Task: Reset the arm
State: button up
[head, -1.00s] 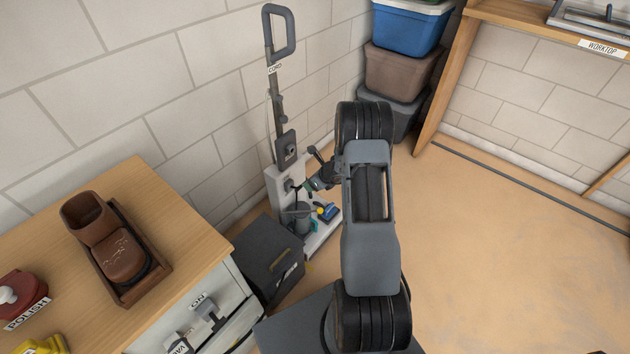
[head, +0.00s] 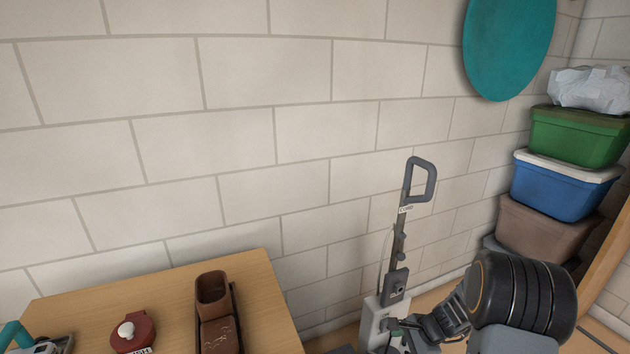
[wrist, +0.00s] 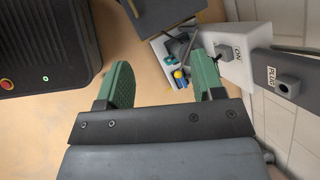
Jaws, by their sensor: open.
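My gripper (wrist: 163,82) shows in the wrist view with its two green fingers spread wide and nothing between them. Its fingers point toward the base of an upright grey-white machine (wrist: 232,58), whose ON label and PLUG label are visible. The right finger overlaps the machine's base in that view; I cannot tell whether they touch. In the head view my arm reaches in from the lower right toward the machine (head: 371,322), and the gripper end is small and mostly hidden there.
Stacked bins (head: 565,185) stand at the right by the block wall. A round teal panel (head: 508,45) hangs above. Small coloured items (wrist: 180,76) lie by the machine.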

jog(key=s+a+r+n+h+p, duration=0.1)
jog(key=s+r+n+p, duration=0.4)
jog(key=r, duration=0.7)
jog(key=s+a+r+n+t+h+p, duration=0.1)
jog(key=s+a+r+n+p, duration=0.3)
jog(key=r, duration=0.9)
jog(key=s+a+r+n+h+p, duration=0.2)
jog(key=s+r+n+p, duration=0.4)
jog(key=r, duration=0.7)
jog(key=shift+a+n+h, duration=0.35)
jog(key=shift+n+h, duration=0.35)
jog(key=shift+r, duration=0.1)
